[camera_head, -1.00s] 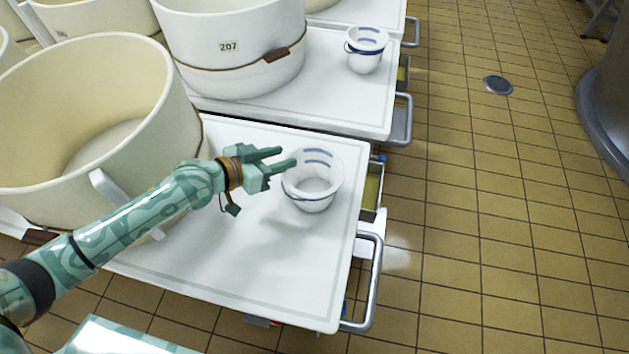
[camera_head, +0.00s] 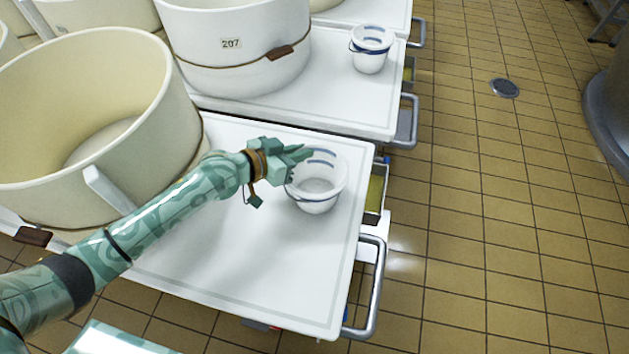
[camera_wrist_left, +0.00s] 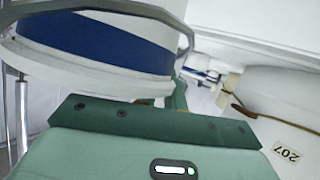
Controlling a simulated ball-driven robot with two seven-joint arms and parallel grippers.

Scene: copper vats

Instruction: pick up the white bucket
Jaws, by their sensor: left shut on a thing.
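The white bucket (camera_head: 318,193) stands upright on the near white cart (camera_head: 245,255), with blue marks inside its wall. In the left wrist view the bucket (camera_wrist_left: 95,40) is large at the upper left, with a blue band and a grey handle. My left gripper (camera_head: 303,153) is at the bucket's left rim, its fingers closed together on the rim. The fingertips are partly hidden in both views. My right gripper is in neither view.
A second white bucket (camera_head: 370,50) stands on the cart behind. A large cream vat (camera_head: 178,110) stands left of my arm, and a vat labelled 207 (camera_head: 215,75) is behind. The cart has a grey rail (camera_head: 377,290).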

